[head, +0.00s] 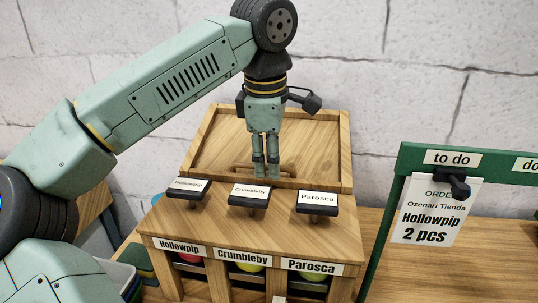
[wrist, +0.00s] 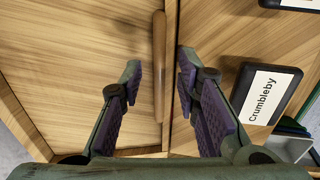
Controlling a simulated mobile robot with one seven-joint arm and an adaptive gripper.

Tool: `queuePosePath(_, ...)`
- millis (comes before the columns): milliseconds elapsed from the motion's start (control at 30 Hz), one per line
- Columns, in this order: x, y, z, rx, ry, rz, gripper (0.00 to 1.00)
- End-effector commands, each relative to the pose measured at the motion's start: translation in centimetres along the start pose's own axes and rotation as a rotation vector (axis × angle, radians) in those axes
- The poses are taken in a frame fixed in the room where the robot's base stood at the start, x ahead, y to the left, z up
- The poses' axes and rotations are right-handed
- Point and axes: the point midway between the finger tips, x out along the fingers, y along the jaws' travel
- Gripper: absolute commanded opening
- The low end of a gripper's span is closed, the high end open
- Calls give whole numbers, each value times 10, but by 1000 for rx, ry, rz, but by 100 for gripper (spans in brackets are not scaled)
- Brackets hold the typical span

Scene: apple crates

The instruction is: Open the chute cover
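The chute cover (head: 222,142) is a sloped wooden panel in a raised frame at the back of the wooden apple stand. Its bar handle (head: 240,168) runs along the lower edge, partly hidden behind my fingers. In the wrist view the handle (wrist: 159,60) is a rounded wooden bar beside the seam at the panel's edge. My gripper (head: 266,174) points down at the handle. In the wrist view my gripper (wrist: 159,76) is open, with a fingertip on each side of the handle and visible gaps to both. I cannot tell how deep the fingers reach around it.
Black label stands for Hollowpip (head: 187,187), Crumbleby (head: 248,194) and Parosca (head: 317,201) stand just in front of the cover. Apple compartments lie below. A green rack (head: 384,225) with an order sheet (head: 434,212) for 2 Hollowpip stands at right.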

Motion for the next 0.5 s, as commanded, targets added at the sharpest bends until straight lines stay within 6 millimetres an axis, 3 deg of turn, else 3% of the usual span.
queuePosePath(267, 2, 0, 0, 0, 0, 0, 30)
queuePosePath(500, 1, 0, 0, 0, 1, 0, 14)
